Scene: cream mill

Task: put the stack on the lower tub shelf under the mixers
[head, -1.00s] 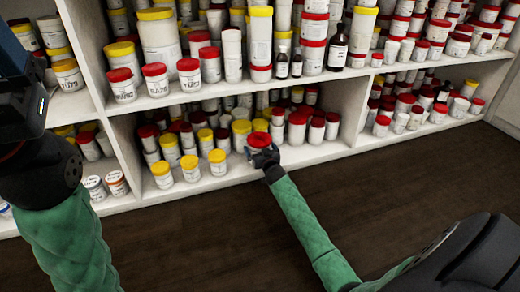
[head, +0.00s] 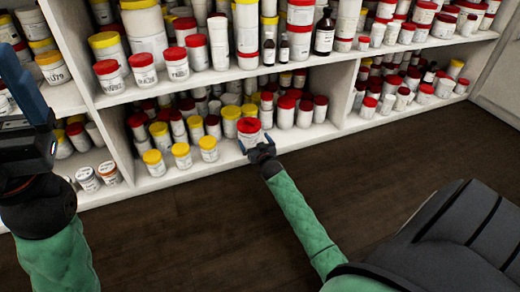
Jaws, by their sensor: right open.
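A white tub with a red lid (head: 249,131) stands upright at the front edge of the lower shelf (head: 222,161). It may be the stack, but I cannot tell whether it is one tub or several. My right gripper (head: 261,147) is open just in front of this tub, low at the shelf edge. I cannot tell whether its fingers touch the tub. My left gripper (head: 30,135) is at the left edge of the head view, and its fingertips are not clear. No mixers show.
Several yellow-lidded tubs (head: 182,155) stand left of the red-lidded tub, with more tubs behind. The upper shelf (head: 200,83) is crowded and overhangs the lower one. An upright divider (head: 341,92) stands to the right. The dark floor (head: 190,225) in front is clear.

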